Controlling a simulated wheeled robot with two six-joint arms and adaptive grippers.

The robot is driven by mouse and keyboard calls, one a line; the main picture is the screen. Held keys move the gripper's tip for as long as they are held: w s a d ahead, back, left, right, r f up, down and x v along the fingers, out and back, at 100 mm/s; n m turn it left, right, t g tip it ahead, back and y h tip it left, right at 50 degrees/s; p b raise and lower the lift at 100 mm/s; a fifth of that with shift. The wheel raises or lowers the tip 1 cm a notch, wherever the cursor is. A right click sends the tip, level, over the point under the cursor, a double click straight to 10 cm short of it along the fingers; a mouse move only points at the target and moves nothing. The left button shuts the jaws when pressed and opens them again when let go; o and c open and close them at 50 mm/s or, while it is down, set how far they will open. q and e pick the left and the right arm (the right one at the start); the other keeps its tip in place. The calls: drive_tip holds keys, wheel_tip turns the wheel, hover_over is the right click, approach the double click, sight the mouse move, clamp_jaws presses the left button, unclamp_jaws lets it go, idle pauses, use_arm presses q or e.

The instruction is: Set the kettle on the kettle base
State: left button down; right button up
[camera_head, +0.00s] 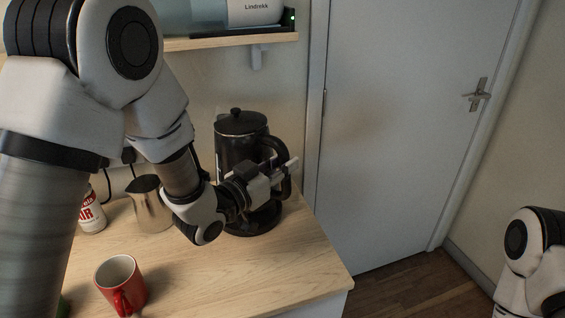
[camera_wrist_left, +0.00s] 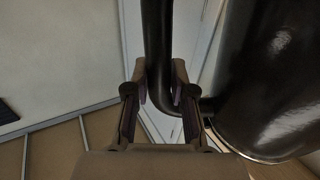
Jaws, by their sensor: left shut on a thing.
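The black kettle (camera_head: 238,149) stands upright at the back right of the wooden counter, with its lid on and its handle (camera_head: 283,157) on the right. My left gripper (camera_head: 274,180) is shut on the handle. In the left wrist view the fingers (camera_wrist_left: 160,88) are on both sides of the handle (camera_wrist_left: 157,45), and the kettle body (camera_wrist_left: 275,85) is at the right. The dark round kettle base (camera_head: 250,226) shows below the kettle on the counter. My gripper hides the kettle's lower part, so I cannot tell whether kettle and base touch. My right gripper is out of view.
A steel pitcher (camera_head: 151,207) and a white-and-red can (camera_head: 91,212) stand left of the kettle. A red mug (camera_head: 117,278) is near the front. A wooden shelf (camera_head: 225,41) hangs above. The counter's right front is clear.

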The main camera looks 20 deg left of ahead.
sight(280, 194)
use_arm(q)
drive_tip(key=f+b, duration=0.1)
drive_tip(key=f, duration=0.1)
drive_tip(key=f+b, duration=0.1)
drive_tip(key=f, duration=0.1)
drive_tip(key=shift+w+b, duration=0.25)
drive_tip(key=shift+b, duration=0.05)
drive_tip(key=shift+s+f, duration=0.1)
drive_tip(key=shift+f, duration=0.1)
drive_tip(key=shift+a, duration=0.3)
drive_tip(key=shift+s+f+b, duration=0.1)
drive_tip(key=shift+f+b, duration=0.45)
drive_tip(key=shift+b, duration=0.15)
idle(0.9)
drive_tip(key=c, duration=1.3)
unclamp_jaws()
drive_tip(key=shift+s+f, duration=0.1)
drive_tip(key=shift+f, duration=0.05)
